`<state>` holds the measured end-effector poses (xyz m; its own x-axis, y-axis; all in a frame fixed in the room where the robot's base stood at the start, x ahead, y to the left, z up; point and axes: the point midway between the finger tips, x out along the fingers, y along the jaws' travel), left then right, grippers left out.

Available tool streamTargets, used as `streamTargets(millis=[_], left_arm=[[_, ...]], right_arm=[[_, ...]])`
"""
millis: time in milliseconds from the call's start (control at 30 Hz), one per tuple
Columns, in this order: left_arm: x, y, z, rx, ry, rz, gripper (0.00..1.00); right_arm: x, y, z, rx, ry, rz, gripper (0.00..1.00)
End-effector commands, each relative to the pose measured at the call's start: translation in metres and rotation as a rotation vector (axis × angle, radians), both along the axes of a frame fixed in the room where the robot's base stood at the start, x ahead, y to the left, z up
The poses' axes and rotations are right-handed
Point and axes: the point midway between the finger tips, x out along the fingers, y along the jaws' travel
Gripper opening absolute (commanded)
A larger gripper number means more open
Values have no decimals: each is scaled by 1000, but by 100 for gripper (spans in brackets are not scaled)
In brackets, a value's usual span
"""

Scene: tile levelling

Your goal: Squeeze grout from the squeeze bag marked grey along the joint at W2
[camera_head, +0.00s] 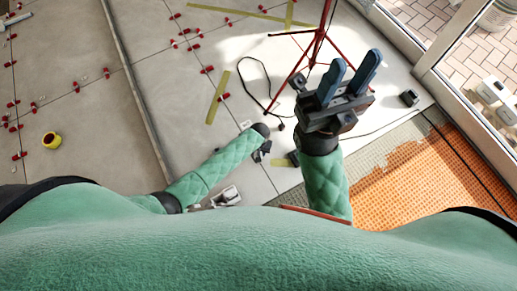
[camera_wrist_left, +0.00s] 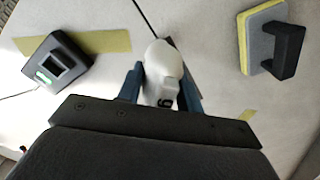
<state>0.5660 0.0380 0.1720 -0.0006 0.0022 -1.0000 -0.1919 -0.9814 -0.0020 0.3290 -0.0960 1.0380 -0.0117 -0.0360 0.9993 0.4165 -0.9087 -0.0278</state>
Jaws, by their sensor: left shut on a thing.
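In the left wrist view my left gripper (camera_wrist_left: 162,88) is shut on a white, rounded squeeze container (camera_wrist_left: 164,62) with a dark mark. The mark is only partly visible, so I cannot read whether it says grey. In the head view my left gripper (camera_head: 262,152) is small, low over the pale tiles, and what it holds is hard to make out. My right gripper (camera_head: 355,62) is raised at upper right, its two blue fingers apart with nothing between them. A thin dark joint (camera_wrist_left: 145,18) runs just beyond the white container. No W2 label is legible.
A black device (camera_wrist_left: 58,66) lies by yellow tape at left; a yellow-grey float (camera_wrist_left: 262,38) with black handle lies at right. A red tripod (camera_head: 318,38) and black cable stand near my right gripper. Red clips dot the tile joints. Orange matting (camera_head: 405,175) lies right.

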Motion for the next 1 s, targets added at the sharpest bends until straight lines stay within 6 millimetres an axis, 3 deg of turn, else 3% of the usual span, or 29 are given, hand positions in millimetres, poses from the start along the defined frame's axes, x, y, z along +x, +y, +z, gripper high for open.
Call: streamTargets(millis=[1000], left_arm=[[-18, -14, 1, -1, -1, -1, 0]], right_arm=[[0, 0, 14, 0, 0, 0, 36]])
